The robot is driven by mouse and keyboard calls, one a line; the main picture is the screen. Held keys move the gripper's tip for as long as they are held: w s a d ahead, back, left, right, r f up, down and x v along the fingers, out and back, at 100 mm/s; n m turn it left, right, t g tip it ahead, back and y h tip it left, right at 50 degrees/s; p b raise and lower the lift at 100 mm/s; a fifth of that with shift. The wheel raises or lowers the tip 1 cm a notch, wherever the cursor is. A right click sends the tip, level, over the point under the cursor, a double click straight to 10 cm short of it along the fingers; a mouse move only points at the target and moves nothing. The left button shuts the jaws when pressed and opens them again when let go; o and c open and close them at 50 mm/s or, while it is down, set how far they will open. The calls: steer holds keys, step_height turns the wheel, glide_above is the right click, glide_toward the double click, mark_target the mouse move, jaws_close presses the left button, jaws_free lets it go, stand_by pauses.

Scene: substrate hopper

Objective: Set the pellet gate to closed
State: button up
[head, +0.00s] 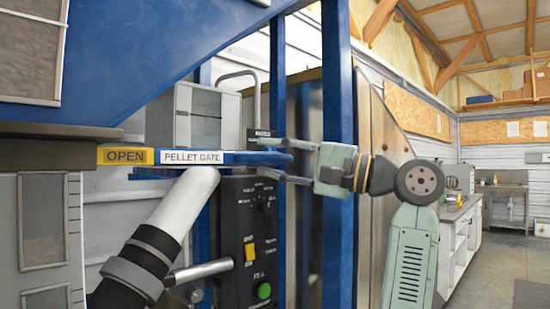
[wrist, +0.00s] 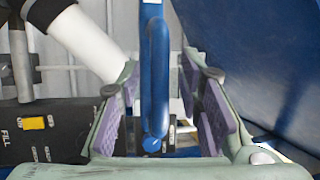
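The pellet gate is a flat slide plate with a yellow OPEN label (head: 126,156) and a white PELLET GATE label (head: 192,157), under the blue hopper (head: 180,60). Its blue handle (head: 258,158) points right, towards my gripper (head: 268,158). In the wrist view the blue handle (wrist: 154,70) runs between the two purple-padded fingers of my gripper (wrist: 158,72). Gaps show on both sides of the handle, so the fingers are open around it and not pressed on it. The OPEN label shows in full. The plate's left end is hidden under the hopper.
A black control panel (head: 246,240) with a yellow switch and green button stands below the handle. A white pipe (head: 185,205) slants beneath the gate. A blue post (head: 338,150) stands close behind my gripper. Open floor (head: 510,265) lies at the right.

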jaws_close()
stand_by(0.7)
